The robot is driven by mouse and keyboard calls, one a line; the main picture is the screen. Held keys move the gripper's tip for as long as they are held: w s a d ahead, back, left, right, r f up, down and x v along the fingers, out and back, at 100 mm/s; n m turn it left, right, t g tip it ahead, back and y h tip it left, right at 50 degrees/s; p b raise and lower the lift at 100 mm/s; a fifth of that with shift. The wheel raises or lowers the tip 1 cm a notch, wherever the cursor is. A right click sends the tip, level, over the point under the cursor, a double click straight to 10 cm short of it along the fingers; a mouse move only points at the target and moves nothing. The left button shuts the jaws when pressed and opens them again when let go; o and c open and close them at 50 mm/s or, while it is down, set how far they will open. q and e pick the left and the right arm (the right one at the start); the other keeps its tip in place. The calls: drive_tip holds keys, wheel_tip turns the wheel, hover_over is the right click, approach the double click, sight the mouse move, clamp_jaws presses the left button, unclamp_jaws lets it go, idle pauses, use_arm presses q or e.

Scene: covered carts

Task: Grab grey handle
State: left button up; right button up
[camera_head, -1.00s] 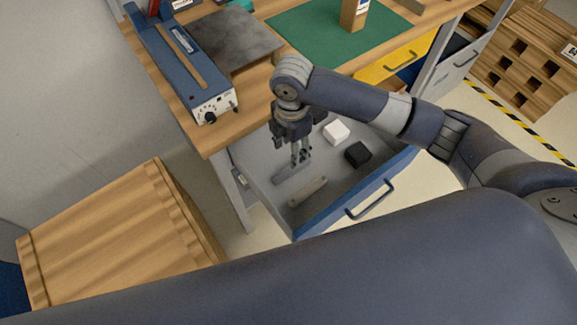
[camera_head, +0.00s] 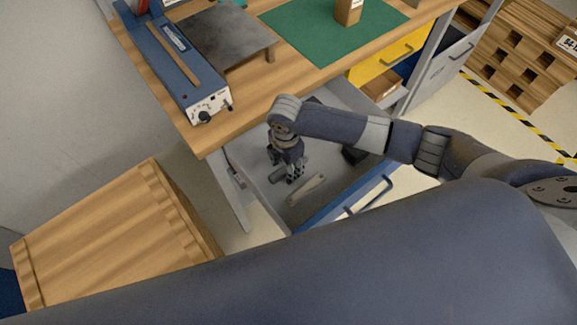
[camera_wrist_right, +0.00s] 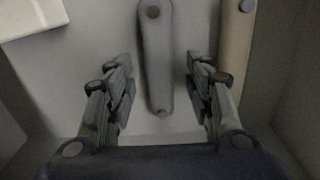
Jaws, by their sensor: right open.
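The grey handle (camera_wrist_right: 157,60) lies on the drawer floor in the right wrist view, between the two open fingers of my right gripper (camera_wrist_right: 160,95). Its near end lies between the fingers, with a gap on each side. In the head view my right gripper (camera_head: 292,178) reaches down into the open drawer and hides part of the handle. A beige handle (camera_wrist_right: 236,45) lies to the right of the grey one, close to the right finger; it also shows in the head view (camera_head: 308,189). My left gripper is not in view.
The open drawer (camera_head: 345,204) has a blue front with a handle. A black block (camera_head: 354,155) lies inside, and a white block (camera_wrist_right: 28,15) shows in the wrist view. The wooden tabletop (camera_head: 258,104) overhangs the drawer's back. A wooden crate (camera_head: 110,240) stands at left.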

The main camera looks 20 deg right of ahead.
drive_tip(key=shift+f, duration=0.35)
clamp_jaws()
drive_tip(key=shift+r, duration=0.1)
